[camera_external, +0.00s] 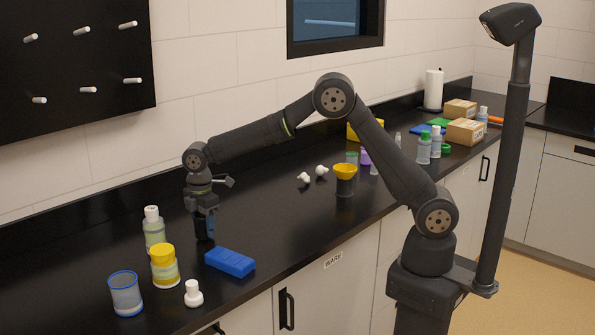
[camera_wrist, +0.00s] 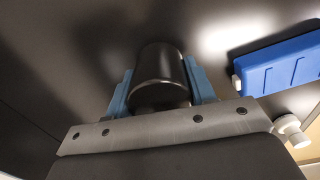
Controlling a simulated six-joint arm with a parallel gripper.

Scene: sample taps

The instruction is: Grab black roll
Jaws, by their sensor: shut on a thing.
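The black roll (camera_wrist: 160,77) is a short dark cylinder between the two blue fingers of my gripper (camera_wrist: 160,88) in the wrist view. The fingers touch it on both sides, so my gripper is shut on it. In the external view my gripper (camera_external: 205,222) points down at the counter, left of the blue box. The roll is hard to make out there, dark against the dark counter and partly hidden by the fingers. I cannot tell whether it still touches the counter.
A blue box (camera_external: 230,262) lies just right of my gripper. A yellow-lidded jar (camera_external: 164,266), a white-capped bottle (camera_external: 154,230), a blue-rimmed cup (camera_external: 126,294) and a small white piece (camera_external: 193,294) stand nearby. Free counter lies toward the yellow funnel (camera_external: 345,171).

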